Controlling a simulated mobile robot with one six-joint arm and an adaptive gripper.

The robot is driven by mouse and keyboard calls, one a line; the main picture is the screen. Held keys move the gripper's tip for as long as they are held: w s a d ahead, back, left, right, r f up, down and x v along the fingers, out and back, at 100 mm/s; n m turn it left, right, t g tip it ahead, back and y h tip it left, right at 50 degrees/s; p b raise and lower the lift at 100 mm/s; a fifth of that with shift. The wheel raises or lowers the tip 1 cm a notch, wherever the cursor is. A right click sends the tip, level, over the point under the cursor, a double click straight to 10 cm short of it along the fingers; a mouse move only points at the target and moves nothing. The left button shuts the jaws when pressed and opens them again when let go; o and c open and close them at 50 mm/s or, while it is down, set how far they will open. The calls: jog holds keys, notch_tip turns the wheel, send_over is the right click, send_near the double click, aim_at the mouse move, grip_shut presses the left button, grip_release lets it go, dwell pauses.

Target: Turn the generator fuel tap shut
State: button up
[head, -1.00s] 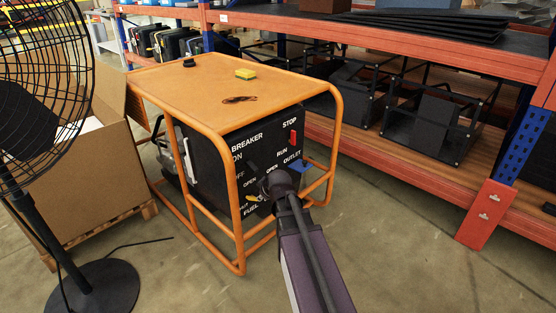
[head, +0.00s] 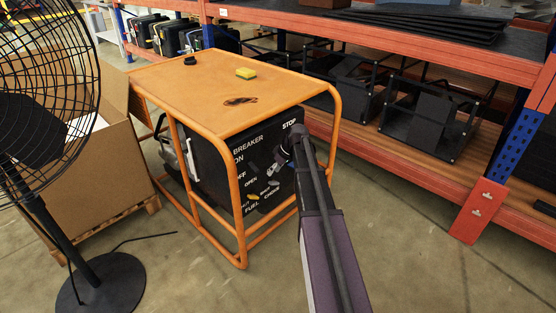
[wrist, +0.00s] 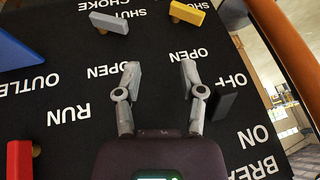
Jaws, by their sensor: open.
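The yellow fuel tap (wrist: 188,12) sits at the top of the wrist view on the black generator panel (wrist: 70,85). Its lever lies slantwise near the SHUT and OPEN labels; I cannot tell its exact setting. It also shows small in the head view (head: 253,197), above the FUEL label. My gripper (wrist: 159,70) is open and empty over the panel, apart from the tap, its fingertips short of it in the picture. In the head view my gripper (head: 278,164) is small and partly hidden by my wrist.
A grey choke lever (wrist: 112,22) sits beside the tap. A black breaker lever (wrist: 222,105) is by the right finger. A red switch (wrist: 19,160) and blue outlet (wrist: 18,52) lie left. The generator's orange frame (head: 240,215) surrounds the panel. A fan (head: 100,285) stands left.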

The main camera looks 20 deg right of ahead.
jog(key=shift+w+d+r+g+y+p, duration=0.25)
jog(key=shift+w+d+r, duration=0.05)
jog(key=shift+d+r, duration=0.2)
jog(key=shift+w+d+r+g+y+p, duration=0.25)
jog(key=shift+d+r, duration=0.2)
jog(key=shift+r, duration=0.05)
jog(key=o, duration=0.7)
jog(key=shift+f, duration=0.1)
jog(key=s+f+n+t+y+b, duration=0.1)
jog(key=n+b, duration=0.3)
jog(key=n, duration=0.6)
jog(key=s+f+n+t+y+b, duration=0.1)
jog(key=s+f+n+t+b, duration=0.1)
jog(key=n, duration=0.9)
jog(key=s+a+f+n+t+y+b, duration=0.1)
jog(key=s+f+n+b, duration=0.2)
jog(key=n+b, duration=0.3)
jog(key=shift+s+a+f+n+t+y+b, duration=0.1)
jog(key=shift+s+f+n+t+y+b, duration=0.1)
jog(key=shift+n, duration=1)
jog(key=shift+s+f+n+t+y+b, duration=0.1)
jog(key=shift+s+n+t+y+b, duration=0.1)
jog(key=shift+n, duration=1)
jog(key=shift+w, duration=0.1)
